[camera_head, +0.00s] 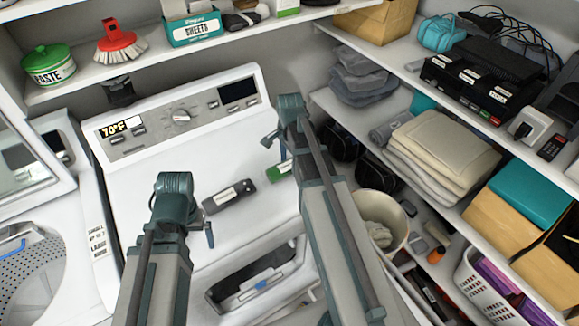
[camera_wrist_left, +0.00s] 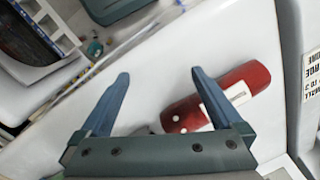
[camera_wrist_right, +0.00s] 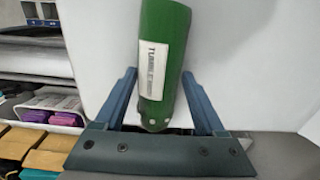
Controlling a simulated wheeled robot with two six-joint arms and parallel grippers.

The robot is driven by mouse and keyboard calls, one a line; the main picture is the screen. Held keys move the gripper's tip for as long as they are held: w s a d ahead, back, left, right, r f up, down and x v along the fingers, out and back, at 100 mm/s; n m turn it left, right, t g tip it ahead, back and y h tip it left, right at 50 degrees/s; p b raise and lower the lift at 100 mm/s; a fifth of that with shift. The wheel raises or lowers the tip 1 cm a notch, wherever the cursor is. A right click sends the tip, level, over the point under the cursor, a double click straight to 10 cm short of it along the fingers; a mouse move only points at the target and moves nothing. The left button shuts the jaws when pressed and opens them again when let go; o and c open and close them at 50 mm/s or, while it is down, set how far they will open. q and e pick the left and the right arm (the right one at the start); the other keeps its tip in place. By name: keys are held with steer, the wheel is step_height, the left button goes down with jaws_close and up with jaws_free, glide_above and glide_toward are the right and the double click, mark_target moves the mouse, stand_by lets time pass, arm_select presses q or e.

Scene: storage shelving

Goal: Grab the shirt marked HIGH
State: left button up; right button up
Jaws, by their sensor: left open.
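I see no lettering HIGH on any cloth in these frames. A beige folded stack of cloth (camera_head: 440,155) lies on the right-hand middle shelf, and grey folded cloth (camera_head: 362,75) lies further back on that shelving. My left gripper (camera_head: 207,225) is over the white machine's front. Its fingers are spread in the left wrist view (camera_wrist_left: 160,90), the right one overlapping a red labelled cylinder (camera_wrist_left: 215,100). My right gripper (camera_head: 280,140) is near the machine's right side. In the right wrist view (camera_wrist_right: 165,85) its fingers are apart, with a green labelled object (camera_wrist_right: 163,60) seen between them.
The white machine (camera_head: 150,175) has a control panel with a 70°F display. A cream bucket (camera_head: 395,205) with cloth in it stands at its right, near a white basket (camera_head: 470,275). A box of sheets (camera_head: 193,30) sits on the upper shelf.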

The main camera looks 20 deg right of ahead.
mark_target(290, 161)
steer(key=c, duration=0.9)
arm_select(q)
steer(key=shift+r, duration=0.1)
step_height(290, 161, up, 10)
steer(key=p, duration=1)
arm_select(e)
step_height(290, 161, up, 10)
steer(key=shift+r, duration=0.1)
